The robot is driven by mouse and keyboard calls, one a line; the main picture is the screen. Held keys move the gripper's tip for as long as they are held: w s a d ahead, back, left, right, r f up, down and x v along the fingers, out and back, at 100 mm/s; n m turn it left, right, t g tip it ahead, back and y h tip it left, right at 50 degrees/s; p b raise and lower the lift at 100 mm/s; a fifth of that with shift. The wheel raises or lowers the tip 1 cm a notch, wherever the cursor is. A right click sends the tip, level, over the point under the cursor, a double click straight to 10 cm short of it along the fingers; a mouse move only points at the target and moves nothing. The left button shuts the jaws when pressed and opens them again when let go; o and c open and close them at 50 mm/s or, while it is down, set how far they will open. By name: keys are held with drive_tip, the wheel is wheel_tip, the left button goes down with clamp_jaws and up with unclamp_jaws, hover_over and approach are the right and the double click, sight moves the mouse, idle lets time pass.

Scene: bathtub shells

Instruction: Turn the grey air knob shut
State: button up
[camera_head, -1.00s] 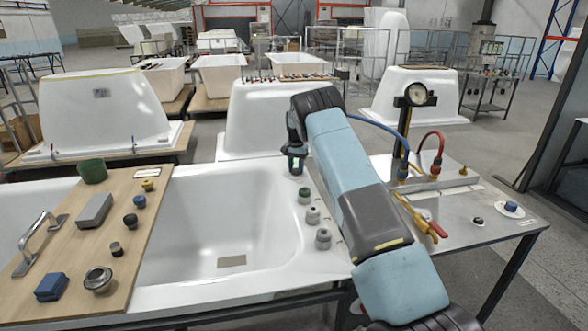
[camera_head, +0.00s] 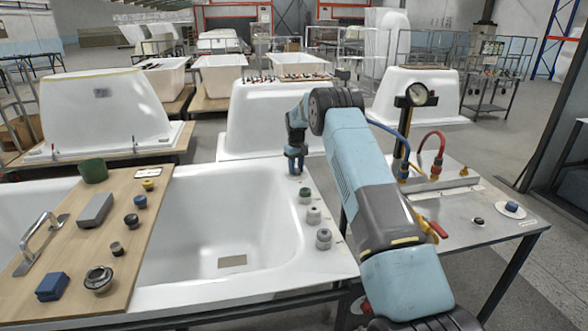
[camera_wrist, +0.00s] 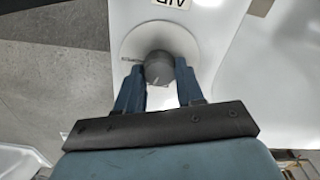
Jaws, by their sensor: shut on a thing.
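The grey air knob (camera_wrist: 160,66) sits on a round pale disc (camera_wrist: 140,38) in the wrist view. A cropped label reading "AIR" (camera_wrist: 172,3) lies beyond it. The knob shows a short pale line on its near face, and the disc bears a dark mark to the knob's left. My gripper (camera_wrist: 160,74) is shut on the knob, one blue finger on each side. In the head view my gripper (camera_head: 296,164) points down at the tub's far right corner, and the knob is hidden there.
A wooden board (camera_head: 150,215) with several fittings lies across the tub. A gauge stand (camera_head: 402,135) with hoses stands on the metal table (camera_head: 480,232) at right.

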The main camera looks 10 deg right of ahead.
sight(296, 169)
drive_tip(key=shift+w+a+r+n, duration=0.1)
drive_tip(key=shift+r+n, duration=0.05)
drive_tip(key=shift+n, duration=1.65)
drive_tip(key=o, duration=1)
drive_tip(key=shift+o, duration=0.2)
wheel_tip(296, 169, up, 13)
drive_tip(key=shift+r, duration=0.2)
